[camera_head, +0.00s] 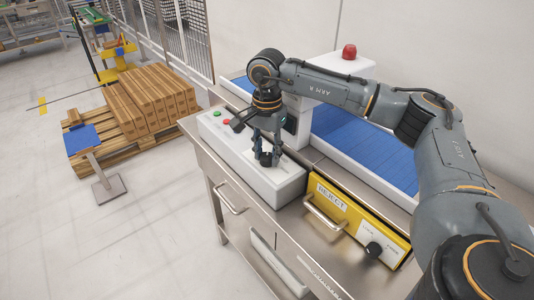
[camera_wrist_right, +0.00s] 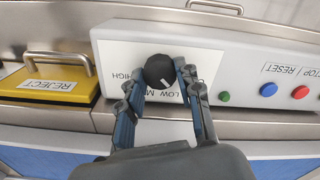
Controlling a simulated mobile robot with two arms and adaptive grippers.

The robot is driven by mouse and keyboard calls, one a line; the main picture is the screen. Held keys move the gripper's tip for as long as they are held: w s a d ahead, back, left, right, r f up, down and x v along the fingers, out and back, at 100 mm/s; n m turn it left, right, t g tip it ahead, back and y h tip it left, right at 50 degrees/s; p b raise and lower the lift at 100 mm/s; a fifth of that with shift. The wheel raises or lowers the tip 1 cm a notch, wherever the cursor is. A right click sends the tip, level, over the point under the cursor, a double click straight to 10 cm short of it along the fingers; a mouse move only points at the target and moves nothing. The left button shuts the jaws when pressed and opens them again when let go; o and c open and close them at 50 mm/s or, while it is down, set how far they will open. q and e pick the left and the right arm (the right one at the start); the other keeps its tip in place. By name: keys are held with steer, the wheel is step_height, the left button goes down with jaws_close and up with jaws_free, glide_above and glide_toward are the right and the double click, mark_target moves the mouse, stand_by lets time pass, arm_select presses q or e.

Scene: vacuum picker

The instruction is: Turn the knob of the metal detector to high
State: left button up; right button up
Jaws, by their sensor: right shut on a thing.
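The round black knob (camera_wrist_right: 158,72) stands on a white label plate of the metal detector's control box (camera_head: 275,182). The plate reads HIGH at its left and LOW and a partly covered M below the knob in the right wrist view. A white pointer mark on the knob points toward the lower right in that view. My right gripper (camera_wrist_right: 162,78) is shut on the knob, one finger on each side. My left gripper is not in view.
Green, blue and red buttons (camera_wrist_right: 300,92) sit on the same box, with RESET and STOP labels. The blue conveyor (camera_head: 365,150) runs behind. A pallet of boxes (camera_head: 148,105) stands left.

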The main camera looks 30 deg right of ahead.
mark_target(267, 156)
steer(key=m, duration=0.5)
steer(key=shift+m+b, duration=0.3)
steer(key=shift+b, duration=0.1)
steer(key=m, duration=0.5)
steer(key=shift+m, duration=0.3)
steer(key=m, duration=1.1)
steer(key=o, duration=1.1)
steer(key=shift+o, duration=0.2)
step_height(267, 156, up, 12)
